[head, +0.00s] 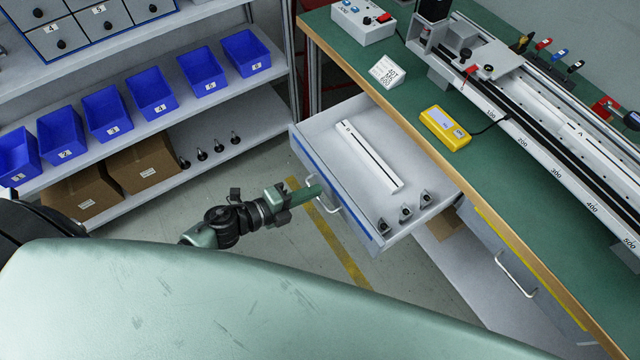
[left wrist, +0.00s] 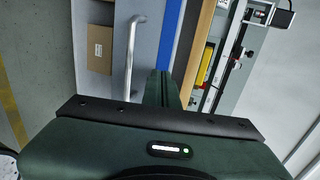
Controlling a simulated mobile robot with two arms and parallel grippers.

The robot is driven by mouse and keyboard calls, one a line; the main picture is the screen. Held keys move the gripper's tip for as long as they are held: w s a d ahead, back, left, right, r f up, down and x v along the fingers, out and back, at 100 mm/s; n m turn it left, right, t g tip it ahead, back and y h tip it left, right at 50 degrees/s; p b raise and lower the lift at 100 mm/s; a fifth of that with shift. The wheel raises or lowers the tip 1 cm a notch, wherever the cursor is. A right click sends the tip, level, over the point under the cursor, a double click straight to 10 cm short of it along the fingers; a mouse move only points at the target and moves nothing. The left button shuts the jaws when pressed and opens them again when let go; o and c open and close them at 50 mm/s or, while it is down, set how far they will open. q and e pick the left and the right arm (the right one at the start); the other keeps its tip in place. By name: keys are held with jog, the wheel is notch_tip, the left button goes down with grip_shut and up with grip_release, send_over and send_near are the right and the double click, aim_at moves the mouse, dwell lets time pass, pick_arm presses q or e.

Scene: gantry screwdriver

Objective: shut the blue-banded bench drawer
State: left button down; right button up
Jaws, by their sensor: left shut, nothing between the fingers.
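The blue-banded bench drawer (head: 298,150) stands pulled out of the green-topped bench, its front facing left with a blue band and a pale bar handle (head: 327,207). Inside lie a long white bar (head: 370,156) and several small dark-and-grey parts (head: 406,212). My left gripper (head: 319,190) is shut and empty, its fingertips at the drawer front beside the handle; I cannot tell if they touch. In the left wrist view the shut fingers (left wrist: 165,85) point at the front, with the handle (left wrist: 130,60) to their left and the blue band (left wrist: 169,35) just beyond. My right gripper is out of view.
A yellow-banded drawer (head: 500,245) sits in the bench at right. The bench top (head: 402,98) carries a yellow meter (head: 445,128) and a long rail with a scale. Shelves with blue bins (head: 152,92) and cardboard boxes stand at left. Floor between is clear.

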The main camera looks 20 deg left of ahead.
aim_at(331, 182)
pick_arm(q)
jog(key=shift+w+d, duration=0.8)
jog(key=shift+w, duration=0.3)
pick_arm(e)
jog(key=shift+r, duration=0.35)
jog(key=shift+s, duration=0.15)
pick_arm(q)
jog(key=shift+w+d+r, duration=0.1)
jog(key=shift+w+d, duration=0.2)
jog(key=shift+w, duration=0.05)
jog(key=w+d, duration=0.4)
jog(key=w, duration=0.1)
jog(key=w+d, duration=0.4)
jog(key=w, duration=0.2)
jog(key=w+d, duration=0.4)
jog(key=w, duration=0.1)
jog(key=shift+w+d, duration=0.2)
jog(key=shift+d, duration=0.2)
jog(key=shift+w+d, duration=0.5)
jog(key=shift+w, duration=0.15)
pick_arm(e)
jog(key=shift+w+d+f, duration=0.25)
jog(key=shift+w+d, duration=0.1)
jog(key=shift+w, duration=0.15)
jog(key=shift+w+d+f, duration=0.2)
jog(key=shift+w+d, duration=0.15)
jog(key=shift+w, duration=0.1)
